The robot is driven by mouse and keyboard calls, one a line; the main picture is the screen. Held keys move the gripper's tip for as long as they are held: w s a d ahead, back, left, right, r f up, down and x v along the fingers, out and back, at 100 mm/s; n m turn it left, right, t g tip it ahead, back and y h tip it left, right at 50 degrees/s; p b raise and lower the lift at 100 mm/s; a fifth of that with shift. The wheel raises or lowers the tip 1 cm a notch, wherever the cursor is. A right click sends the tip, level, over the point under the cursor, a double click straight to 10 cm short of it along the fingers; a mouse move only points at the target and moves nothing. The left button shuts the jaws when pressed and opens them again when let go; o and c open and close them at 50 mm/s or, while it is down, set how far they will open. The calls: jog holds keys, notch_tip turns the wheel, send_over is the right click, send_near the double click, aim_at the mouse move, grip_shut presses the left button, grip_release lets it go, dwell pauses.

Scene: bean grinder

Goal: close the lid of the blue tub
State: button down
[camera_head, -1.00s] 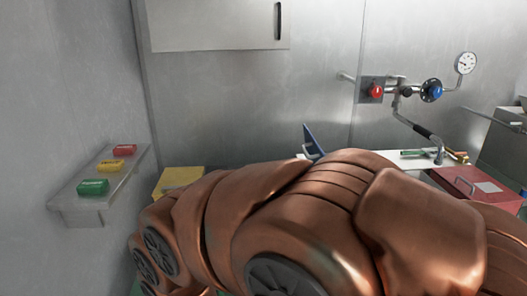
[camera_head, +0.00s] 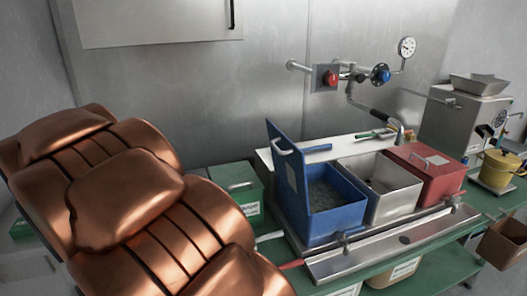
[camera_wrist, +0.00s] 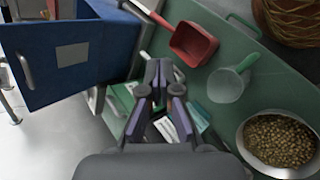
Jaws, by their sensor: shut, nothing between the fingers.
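The blue tub (camera_head: 338,207) stands on the bench, its open top showing a dark inside. Its blue lid (camera_head: 287,180) stands up open along the tub's left side, with a pale handle (camera_head: 280,146) and a light label on its outer face. In the wrist view the lid (camera_wrist: 100,42) fills the upper left, with its handle (camera_wrist: 24,72) at the far left. My gripper (camera_wrist: 159,70) is shut and empty, to the right of the lid in that picture and apart from it. The head view does not show my gripper's fingers.
A steel tub (camera_head: 392,204) and a closed red tub (camera_head: 433,176) stand right of the blue one. A green box (camera_head: 238,181) is to its left.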

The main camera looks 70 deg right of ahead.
aim_at(274, 148)
jog(key=w+d+r+m+g+h, duration=0.3)
jog(key=w+d+r, duration=0.15)
jog(key=d, duration=0.45)
jog(key=w+d+r+m+g+h, duration=0.25)
jog(key=d+r, duration=0.25)
jog(key=d, duration=0.3)
jog(key=shift+g, duration=0.35)
jog(key=p+x, duration=0.4)
jog(key=x, duration=0.8)
jog(key=shift+s+d, duration=0.25)
jog(key=shift+d, duration=0.1)
jog(key=shift+s+d+f, duration=0.1)
jog(key=shift+s+d, duration=0.2)
jog(key=shift+d, duration=0.05)
